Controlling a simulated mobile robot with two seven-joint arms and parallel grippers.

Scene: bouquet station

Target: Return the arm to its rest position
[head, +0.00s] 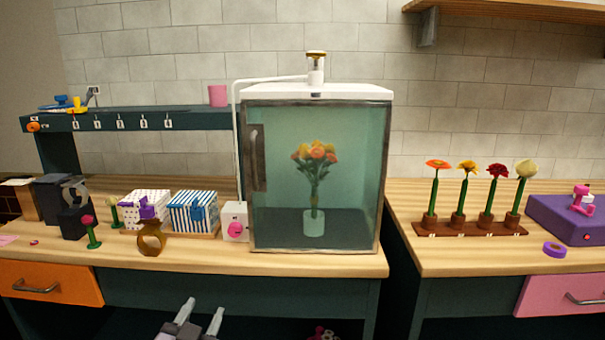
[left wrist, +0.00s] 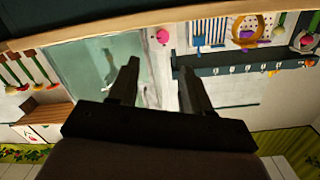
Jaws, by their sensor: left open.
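My left gripper (head: 200,318) shows at the bottom of the head view, in front of the counter's dark lower front and below the worktop. Its two grey fingers are apart with nothing between them. In the left wrist view the open fingers (left wrist: 156,85) show dark and empty, with the glass cabinet and the counter beyond them. My right gripper is not in view.
A glass cabinet (head: 350,175) with a bouquet (head: 314,165) inside stands shut on the counter (head: 330,263). Striped box (head: 194,212) and brown ring (head: 151,240) sit left. A flower rack (head: 470,231) and purple box (head: 570,219) stand right, beyond a gap.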

